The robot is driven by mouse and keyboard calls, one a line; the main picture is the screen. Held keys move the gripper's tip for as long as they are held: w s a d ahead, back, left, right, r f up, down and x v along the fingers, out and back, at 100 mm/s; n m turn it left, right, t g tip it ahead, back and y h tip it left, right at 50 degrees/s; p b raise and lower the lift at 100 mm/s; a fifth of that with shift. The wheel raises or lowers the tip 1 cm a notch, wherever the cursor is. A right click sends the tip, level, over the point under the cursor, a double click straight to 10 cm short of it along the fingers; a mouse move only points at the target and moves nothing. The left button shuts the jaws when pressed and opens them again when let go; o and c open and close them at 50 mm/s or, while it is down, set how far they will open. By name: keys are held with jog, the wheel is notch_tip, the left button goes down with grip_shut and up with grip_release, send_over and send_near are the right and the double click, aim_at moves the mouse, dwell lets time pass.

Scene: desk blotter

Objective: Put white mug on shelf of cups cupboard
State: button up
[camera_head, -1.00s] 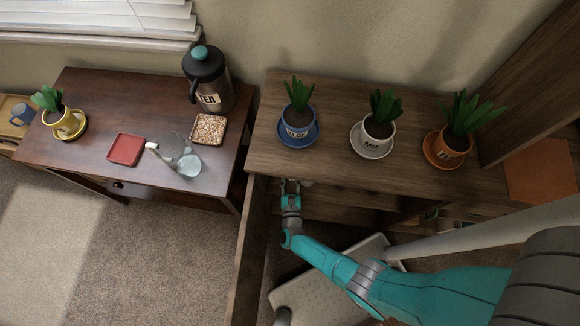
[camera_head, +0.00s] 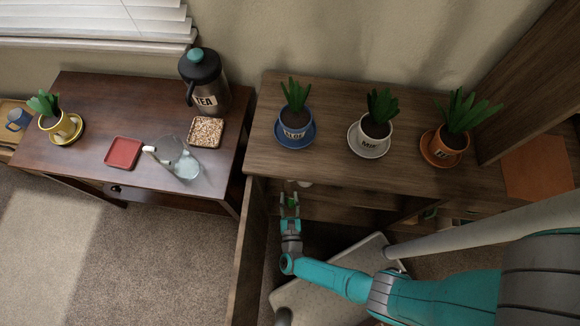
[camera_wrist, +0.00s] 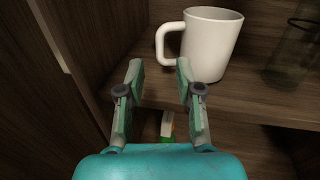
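The white mug (camera_wrist: 212,42) stands upright on a wooden shelf (camera_wrist: 265,103) inside the cupboard (camera_head: 350,166), with its handle toward the left. My gripper (camera_wrist: 160,74) is open and empty in the wrist view. Its fingertips are just short of the mug's handle, with no contact that I can see. In the head view my gripper (camera_head: 290,200) is at the cupboard's open front, below the top board. Only a small white patch beside it shows there, perhaps the mug, mostly hidden under the top.
A small green and white item (camera_wrist: 167,124) shows lower down, between the fingers. An open door (camera_head: 250,250) stands left of my arm. Potted plants on saucers stand on top, including the blue pot (camera_head: 295,122).

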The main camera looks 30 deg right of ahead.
jog(key=shift+v, duration=2.1)
jog(key=s+d+r+n+t+y, duration=0.1)
jog(key=s+d+r+n+y, duration=0.3)
jog(key=r+n, duration=0.5)
jog(key=s+d+r+n+t+y, duration=0.1)
jog(key=s+d+r+n+y, duration=0.15)
jog(key=s+r+n, duration=0.65)
jog(key=s+r+n+g, duration=0.1)
jog(key=s+r+n, duration=0.2)
jog(key=r+n, duration=0.7)
jog(key=s+r+n+g+y, duration=0.1)
jog(key=s+r+n, duration=0.3)
jog(key=r+n, duration=0.7)
jog(key=shift+a+r+n+g, duration=0.15)
jog(key=shift+a+n+g, duration=0.1)
jog(key=shift+n+g, duration=0.55)
